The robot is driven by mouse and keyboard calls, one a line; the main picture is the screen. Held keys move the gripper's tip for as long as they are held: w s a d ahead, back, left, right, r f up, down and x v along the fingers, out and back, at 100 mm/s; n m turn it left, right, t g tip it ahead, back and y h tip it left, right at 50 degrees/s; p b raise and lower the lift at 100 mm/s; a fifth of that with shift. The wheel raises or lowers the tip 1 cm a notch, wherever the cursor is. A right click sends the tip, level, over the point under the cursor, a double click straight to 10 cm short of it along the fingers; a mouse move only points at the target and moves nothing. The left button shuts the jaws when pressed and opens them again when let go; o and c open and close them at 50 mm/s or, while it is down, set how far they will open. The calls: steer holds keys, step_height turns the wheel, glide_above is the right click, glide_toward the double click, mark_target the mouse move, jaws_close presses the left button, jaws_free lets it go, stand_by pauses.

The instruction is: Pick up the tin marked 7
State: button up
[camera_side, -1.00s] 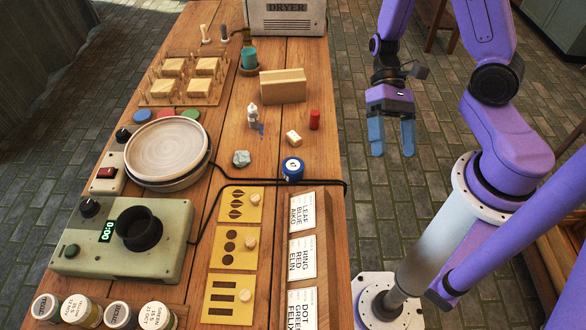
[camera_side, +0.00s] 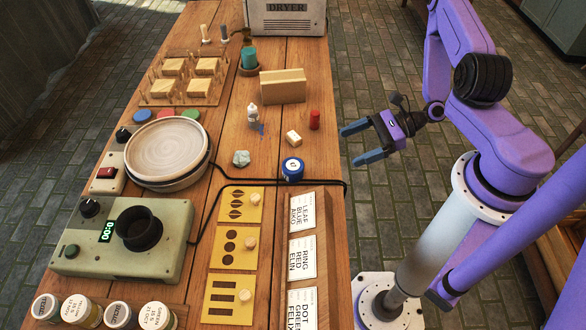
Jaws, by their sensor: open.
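A small blue tin (camera_side: 292,170) stands on the wooden table near its right edge. Its top has a white disc with a dark mark, too small to read with certainty. No other tin like it shows. My gripper (camera_side: 350,146) is open and empty, right of the table edge and to the upper right of the tin. Its two blue fingers point left towards the table, apart from everything.
A black cable (camera_side: 325,182) runs just below the tin. A red cylinder (camera_side: 314,120), a pale block (camera_side: 293,138) and a grey-blue lump (camera_side: 241,158) lie nearby. Word cards (camera_side: 302,258) and stencils (camera_side: 233,247) lie nearer the front. A plate (camera_side: 166,148) sits left.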

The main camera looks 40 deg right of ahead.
steer(key=f+m+h, duration=0.1)
glide_toward(301, 164)
steer(key=shift+t, duration=0.4)
steer(key=x, duration=0.6)
steer(key=shift+s+a+f, duration=0.2)
steer(key=shift+s+f, duration=0.05)
steer(key=shift+f, duration=0.2)
steer(key=shift+x, duration=2.95)
steer(key=shift+w+r, duration=0.15)
steer(key=c, duration=1.1)
